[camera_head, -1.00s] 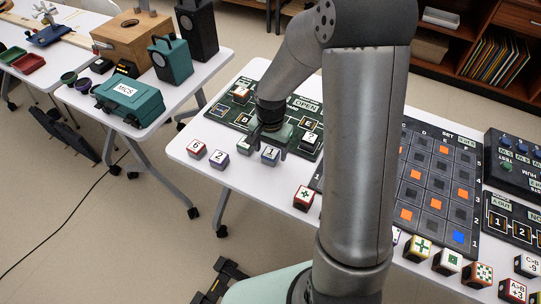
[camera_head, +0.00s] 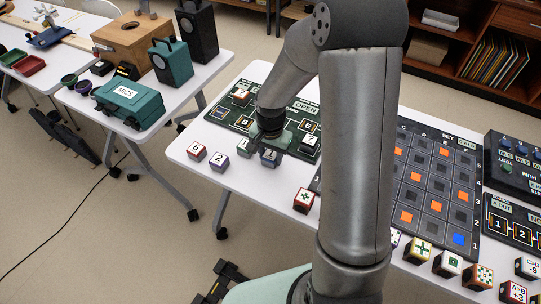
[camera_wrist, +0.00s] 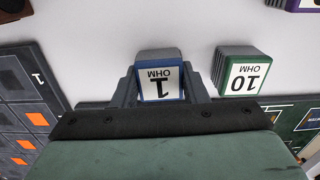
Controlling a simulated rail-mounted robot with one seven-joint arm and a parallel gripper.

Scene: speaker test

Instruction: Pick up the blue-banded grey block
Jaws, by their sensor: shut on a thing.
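The blue-banded grey block (camera_wrist: 160,84), with a white face reading "1 OHM", is between the two fingers of my gripper (camera_wrist: 161,88) in the wrist view. The fingers press on its left and right sides. In the head view the block (camera_head: 270,159) is low at the white table, partly covered by my gripper (camera_head: 270,150). I cannot tell whether it still touches the table.
A green-banded "10 OHM" block (camera_wrist: 241,72) stands close beside the right finger. Blocks "2" (camera_head: 219,161) and "6" (camera_head: 196,151) stand to the left, and a red block (camera_head: 304,200) in front. A dark board (camera_head: 226,113) lies behind.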

